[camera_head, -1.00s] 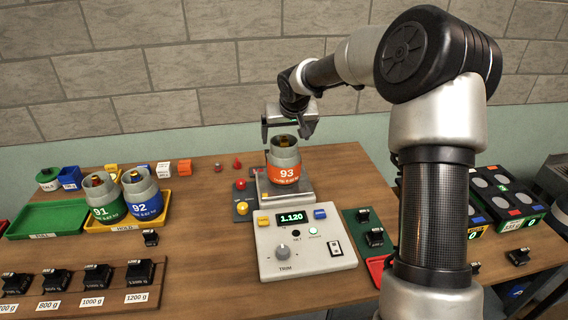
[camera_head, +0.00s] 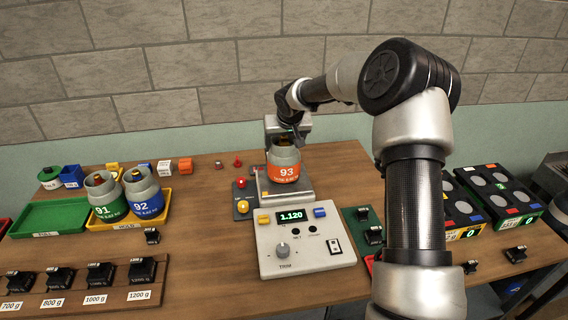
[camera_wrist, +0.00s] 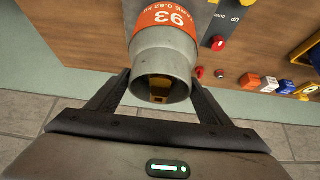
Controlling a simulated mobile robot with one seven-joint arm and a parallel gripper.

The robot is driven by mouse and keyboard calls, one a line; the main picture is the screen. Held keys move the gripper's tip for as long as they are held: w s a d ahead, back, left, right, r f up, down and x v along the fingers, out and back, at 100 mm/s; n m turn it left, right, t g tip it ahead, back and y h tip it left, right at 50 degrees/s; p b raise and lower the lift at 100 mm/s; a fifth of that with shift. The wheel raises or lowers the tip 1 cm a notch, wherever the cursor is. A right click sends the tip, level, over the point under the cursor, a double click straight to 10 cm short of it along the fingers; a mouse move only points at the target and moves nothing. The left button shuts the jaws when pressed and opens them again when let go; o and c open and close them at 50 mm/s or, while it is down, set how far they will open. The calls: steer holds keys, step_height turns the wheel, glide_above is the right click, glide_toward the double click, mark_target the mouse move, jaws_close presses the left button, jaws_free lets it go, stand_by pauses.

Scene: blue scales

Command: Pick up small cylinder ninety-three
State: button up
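Small cylinder 93 (camera_head: 284,172) is a grey canister with an orange label, standing upright on the scale's plate (camera_head: 304,191). Its grey collar and hollow top, with something yellowish inside, show in the wrist view (camera_wrist: 163,65). My gripper (camera_head: 287,142) is at the collar from above. In the wrist view its two dark fingers (camera_wrist: 162,88) lie on either side of the collar, their tips very close to it. I cannot tell whether they touch it or grip it. The scale display (camera_head: 290,216) reads 1.120.
Green cylinder 91 (camera_head: 107,212) and blue cylinder 92 (camera_head: 147,207) stand in a yellow tray (camera_head: 121,225) at left. An empty green tray (camera_head: 50,217) lies beside it. Black weights (camera_head: 100,274) line the front left. Red and yellow knobs (camera_head: 242,207) sit close left of the scale.

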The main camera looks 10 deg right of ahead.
steer(key=c, duration=1.1)
steer(key=shift+r, duration=0.2)
steer(key=c, duration=0.5)
